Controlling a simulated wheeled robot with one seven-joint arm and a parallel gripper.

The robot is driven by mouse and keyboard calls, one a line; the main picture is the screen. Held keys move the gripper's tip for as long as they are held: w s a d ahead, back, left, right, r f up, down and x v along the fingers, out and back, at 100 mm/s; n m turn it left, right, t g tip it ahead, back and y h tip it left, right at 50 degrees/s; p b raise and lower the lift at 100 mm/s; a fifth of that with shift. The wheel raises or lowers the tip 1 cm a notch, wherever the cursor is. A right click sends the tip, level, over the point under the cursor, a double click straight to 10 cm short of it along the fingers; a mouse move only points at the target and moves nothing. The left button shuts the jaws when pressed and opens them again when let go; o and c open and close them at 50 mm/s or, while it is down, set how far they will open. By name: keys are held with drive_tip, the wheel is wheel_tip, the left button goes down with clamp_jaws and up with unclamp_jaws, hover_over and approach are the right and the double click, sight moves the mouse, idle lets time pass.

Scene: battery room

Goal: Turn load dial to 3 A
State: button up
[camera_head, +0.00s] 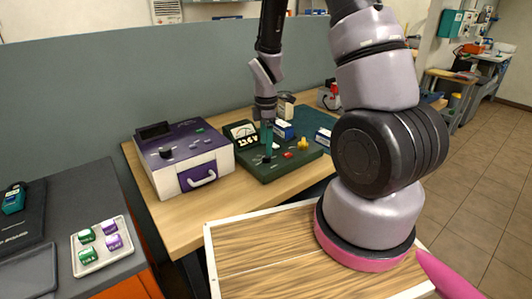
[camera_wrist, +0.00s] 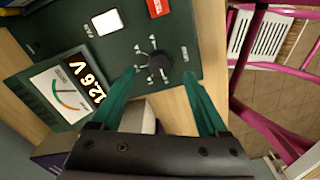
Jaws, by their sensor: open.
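A dark green tester panel (camera_head: 256,172) lies on the wooden bench. In the wrist view the panel (camera_wrist: 118,62) carries a black round dial (camera_wrist: 157,66) ringed by white marks. The marks' lettering is too small to read. My gripper (camera_wrist: 162,76) is open, with one teal fingertip on each side of the dial. It holds nothing, and I cannot tell whether the fingers touch the dial. In the head view my gripper (camera_head: 267,154) points down over the panel's near part, where the dial is not clearly seen.
The panel has a meter (camera_wrist: 62,94) reading about 12.6 V, a white block (camera_wrist: 107,22) and a red one (camera_wrist: 157,7). A purple-and-white case (camera_head: 205,172) with a handle stands to its left. A tray of small green and purple blocks (camera_head: 76,243) sits front left.

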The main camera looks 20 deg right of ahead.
sight(266, 158)
drive_tip(key=shift+f, duration=2.1)
clamp_jaws()
